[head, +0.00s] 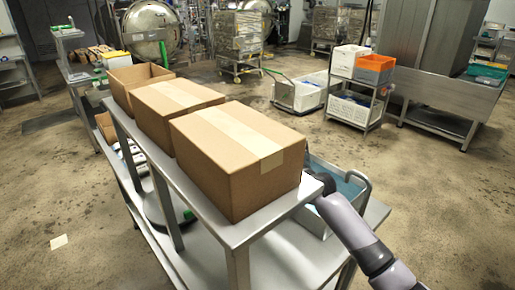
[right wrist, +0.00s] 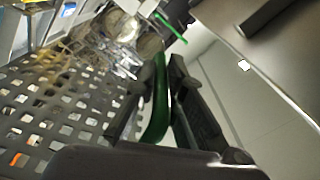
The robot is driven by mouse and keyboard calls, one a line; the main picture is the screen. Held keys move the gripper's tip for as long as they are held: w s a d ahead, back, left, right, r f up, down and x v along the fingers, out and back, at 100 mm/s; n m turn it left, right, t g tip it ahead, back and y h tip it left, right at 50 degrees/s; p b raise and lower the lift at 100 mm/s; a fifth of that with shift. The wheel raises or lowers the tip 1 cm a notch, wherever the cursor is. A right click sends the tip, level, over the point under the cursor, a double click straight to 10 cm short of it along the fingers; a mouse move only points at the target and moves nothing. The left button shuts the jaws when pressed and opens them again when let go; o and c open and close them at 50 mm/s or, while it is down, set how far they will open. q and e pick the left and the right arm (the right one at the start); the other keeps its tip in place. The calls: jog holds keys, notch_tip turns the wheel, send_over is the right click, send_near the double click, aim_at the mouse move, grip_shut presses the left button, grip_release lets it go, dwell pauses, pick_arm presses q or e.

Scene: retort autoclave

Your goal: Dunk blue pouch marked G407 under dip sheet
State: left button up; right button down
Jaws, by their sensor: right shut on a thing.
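My right gripper (right wrist: 162,80) shows in the right wrist view, its two dark fingers shut on a dark green, curved, handle-like thing (right wrist: 158,110). What that green thing belongs to is unclear. In the head view my right arm reaches in from the lower right, and its gripper is hidden behind the nearest carton. A grey sheet with square holes (right wrist: 50,105) fills the left of the wrist view; I cannot tell if it is the dip sheet. A steel tank with blue liquid (head: 345,184) stands behind that carton, partly hidden. I see no blue pouch or G407 marking. My left gripper is out of view.
Three cartons, the nearest (head: 240,160) largest in view, stand on a raised steel shelf (head: 245,231) and block sight of the tank. A cart with white and orange bins (head: 375,68) stands at the back right. The floor on the right is open.

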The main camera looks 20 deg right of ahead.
jog(key=shift+a+f, duration=0.1)
jog(key=shift+a, duration=0.1)
jog(key=c, duration=1.7)
grip_release()
jog(key=shift+d+f, duration=0.1)
jog(key=shift+o, duration=0.2)
jog(key=shift+s+a+r, duration=0.2)
jog(key=shift+a, duration=0.1)
jog(key=shift+s+d+f, duration=0.1)
jog(key=shift+s+d, duration=0.1)
jog(key=v, duration=1.1)
jog(key=shift+s, duration=0.25)
jog(key=shift+a, duration=0.1)
